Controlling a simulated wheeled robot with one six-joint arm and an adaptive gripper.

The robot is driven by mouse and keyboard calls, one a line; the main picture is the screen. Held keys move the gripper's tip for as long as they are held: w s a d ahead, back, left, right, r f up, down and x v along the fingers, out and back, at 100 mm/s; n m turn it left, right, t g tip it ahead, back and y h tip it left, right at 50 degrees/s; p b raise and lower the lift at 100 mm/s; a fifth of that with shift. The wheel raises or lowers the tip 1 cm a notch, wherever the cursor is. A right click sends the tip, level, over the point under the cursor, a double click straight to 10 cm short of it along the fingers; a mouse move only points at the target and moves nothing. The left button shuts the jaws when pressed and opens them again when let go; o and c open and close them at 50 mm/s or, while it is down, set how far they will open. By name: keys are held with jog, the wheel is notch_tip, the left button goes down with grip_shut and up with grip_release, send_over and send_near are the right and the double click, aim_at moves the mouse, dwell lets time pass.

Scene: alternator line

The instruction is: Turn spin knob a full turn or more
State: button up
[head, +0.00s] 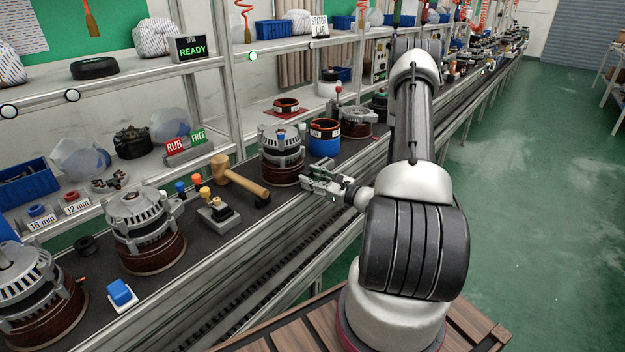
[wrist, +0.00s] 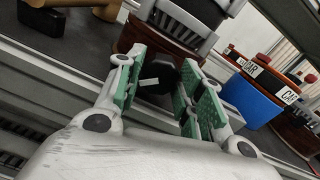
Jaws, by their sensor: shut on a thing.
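The spin knob is a small dark knob (wrist: 160,82) with a white mark, low in front of an alternator on a brown base in the wrist view. My gripper (wrist: 155,88) has its green-padded fingers on either side of the knob and is shut on it. In the head view my gripper (head: 322,180) is at the front edge of the line, in front of the alternator (head: 282,140). The knob is hidden there by the fingers.
A wooden mallet (head: 240,177) lies left of the gripper. More alternators (head: 143,230) stand nearer on the left. A RUB / FREE sign (head: 185,145) is on the lower shelf.

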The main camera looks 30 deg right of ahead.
jog(key=o, duration=1)
jog(key=shift+o, duration=0.2)
jog(key=v, duration=1.2)
